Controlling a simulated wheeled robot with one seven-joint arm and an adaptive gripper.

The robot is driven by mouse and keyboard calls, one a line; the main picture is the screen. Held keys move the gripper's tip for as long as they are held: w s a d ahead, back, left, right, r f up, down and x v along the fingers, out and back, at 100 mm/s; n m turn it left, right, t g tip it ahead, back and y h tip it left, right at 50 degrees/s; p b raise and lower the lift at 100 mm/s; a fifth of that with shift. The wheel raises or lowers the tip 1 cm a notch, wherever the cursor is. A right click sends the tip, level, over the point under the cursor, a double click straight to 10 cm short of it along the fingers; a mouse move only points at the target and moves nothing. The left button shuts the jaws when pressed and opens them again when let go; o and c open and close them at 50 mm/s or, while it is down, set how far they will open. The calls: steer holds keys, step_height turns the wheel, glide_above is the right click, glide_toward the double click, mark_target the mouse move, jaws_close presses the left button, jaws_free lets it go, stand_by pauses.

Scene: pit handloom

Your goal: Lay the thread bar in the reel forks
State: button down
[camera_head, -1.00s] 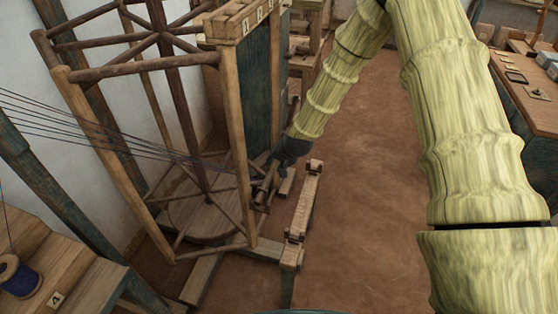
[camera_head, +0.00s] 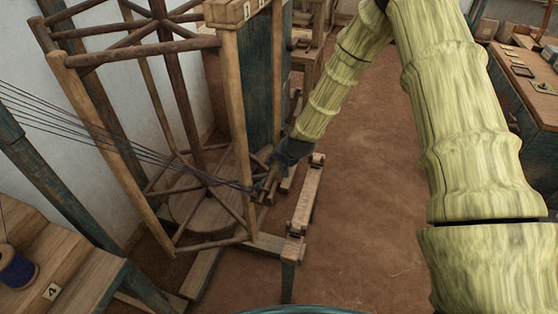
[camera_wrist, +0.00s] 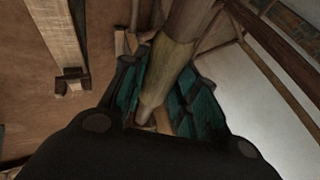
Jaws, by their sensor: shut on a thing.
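The thread bar (camera_head: 267,187) is a short brown wooden rod beside the reel, with dark threads (camera_head: 120,148) running to it from the left. My gripper (camera_head: 280,166) is shut on it. In the wrist view the teal-padded fingers (camera_wrist: 162,98) close around the bar (camera_wrist: 172,65), which runs lengthwise between them. The reel (camera_head: 136,50) is a tall wooden frame with spokes, left of my gripper. I cannot make out its forks for certain. A low wooden rail (camera_head: 306,197) with notched end blocks stands right of the bar, apart from it.
A wooden bench (camera_head: 50,270) with a blue spool (camera_head: 18,270) is at lower left. A workbench (camera_head: 530,85) with small items stands at far right. The brown floor (camera_head: 370,200) right of the rail is clear. The reel's near post (camera_head: 236,120) stands close to my gripper.

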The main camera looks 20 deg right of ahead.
steer(key=c, duration=1)
jaws_free()
steer(key=shift+s+r, duration=0.1)
steer(key=v, duration=1.1)
steer(key=shift+s+r, duration=0.2)
steer(key=shift+r, duration=0.1)
steer(key=shift+s+d+f, duration=0.1)
steer(key=s+a+f+n+g, duration=0.1)
steer(key=s+f+n+g, duration=0.2)
steer(key=s+f, duration=1.25)
steer(key=s+f+n+g, duration=0.1)
steer(key=s+f, duration=0.3)
steer(key=s, duration=0.9)
steer(key=s+f+n+g+h, duration=0.1)
steer(key=s+f+n+g, duration=0.1)
steer(key=s, duration=1.1)
step_height(320, 180, down, 2)
steer(key=shift+a+n+g+h, duration=0.2)
steer(key=shift+n+g+h, duration=0.1)
steer(key=shift+n, duration=0.4)
